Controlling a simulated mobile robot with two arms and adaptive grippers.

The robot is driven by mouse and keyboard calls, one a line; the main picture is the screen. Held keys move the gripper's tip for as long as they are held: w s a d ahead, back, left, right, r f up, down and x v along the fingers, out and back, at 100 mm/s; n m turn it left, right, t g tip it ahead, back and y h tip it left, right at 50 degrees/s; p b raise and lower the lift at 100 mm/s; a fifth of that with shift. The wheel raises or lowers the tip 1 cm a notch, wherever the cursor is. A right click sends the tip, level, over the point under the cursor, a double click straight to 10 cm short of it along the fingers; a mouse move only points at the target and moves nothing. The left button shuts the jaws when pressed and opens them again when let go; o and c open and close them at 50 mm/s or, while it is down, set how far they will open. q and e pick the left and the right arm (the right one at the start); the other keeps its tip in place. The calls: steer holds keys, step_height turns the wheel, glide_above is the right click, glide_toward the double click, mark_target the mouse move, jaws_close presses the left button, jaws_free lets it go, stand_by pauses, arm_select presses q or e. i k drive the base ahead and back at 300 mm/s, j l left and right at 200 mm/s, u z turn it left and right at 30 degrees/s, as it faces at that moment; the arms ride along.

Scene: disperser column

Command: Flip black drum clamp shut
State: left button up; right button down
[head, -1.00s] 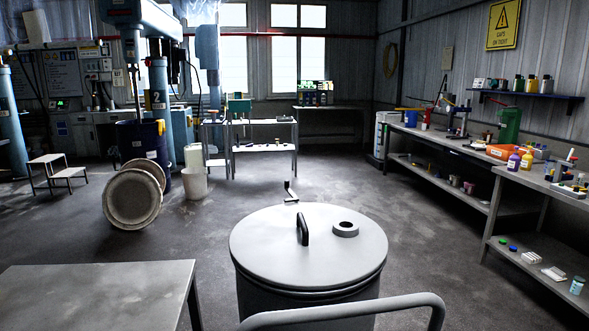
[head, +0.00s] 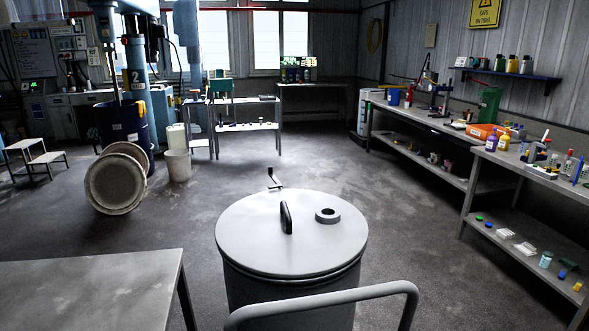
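A dark grey drum (head: 290,289) stands upright close in front of me, with a pale grey round lid (head: 255,240) on it. The lid carries an upright black handle (head: 286,217) and a raised ring-shaped port (head: 328,215). A small bent lever (head: 272,180) sticks up just beyond the lid's far rim; I cannot tell whether it is the clamp. No other clamp can be made out on the drum. Neither of my grippers is in view.
A grey curved rail (head: 320,297) crosses before the drum. A grey table (head: 90,290) is at lower left. A blue drum (head: 122,124) and leaning round lids (head: 116,184) stand further back left. A workbench (head: 545,177) lines the right. Floor beyond the drum is clear.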

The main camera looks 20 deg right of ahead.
mark_target(278, 185)
steer(key=l+z, duration=0.1)
steer(key=z, duration=0.35)
steer(key=i+l+z, duration=0.1)
steer(key=l+z, duration=0.25)
steer(key=i+l+z, duration=0.2)
steer(key=l+z, duration=0.2)
steer(key=i+l+z, duration=0.2)
steer(key=l+z, duration=0.15)
steer(key=l, duration=0.15)
steer(key=i+l+z, duration=0.85)
steer(key=i, duration=0.2)
steer(key=i+u, duration=0.45)
steer(key=i+l+u, duration=0.15)
steer(key=i+u, duration=0.3)
steer(key=i+j+u, duration=0.25)
steer(key=i+u, duration=0.75)
steer(key=i+l+u, duration=0.25)
steer(key=i+u, duration=0.25)
steer(key=i, duration=0.15)
